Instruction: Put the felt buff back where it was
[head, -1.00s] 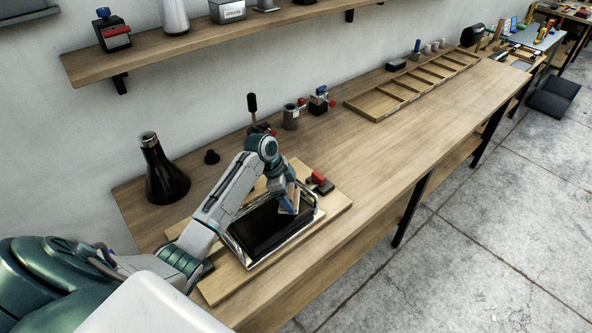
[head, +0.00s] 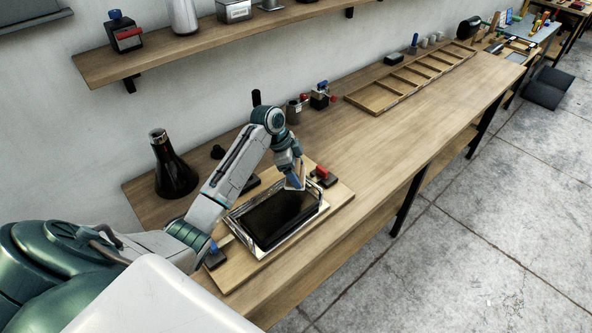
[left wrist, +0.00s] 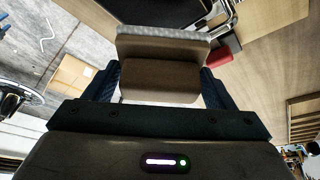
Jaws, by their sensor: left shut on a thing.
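My left gripper (head: 295,184) is shut on the felt buff, a pale block with a brown face that fills the space between the fingers in the left wrist view (left wrist: 160,62). In the head view the gripper and the buff are at the far right corner of a black panel (head: 275,220) in a chrome frame. Whether the buff touches the panel or frame I cannot tell. The panel lies on a wooden board (head: 240,275) on the bench. My right gripper does not show.
A red-handled dark block (head: 322,174) lies just right of the gripper. A blue-handled dark block (head: 213,257) sits by my forearm. A dark bottle (head: 172,170) and small tins (head: 318,97) stand behind. An empty divided wooden tray (head: 410,78) lies farther along; bench between is clear.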

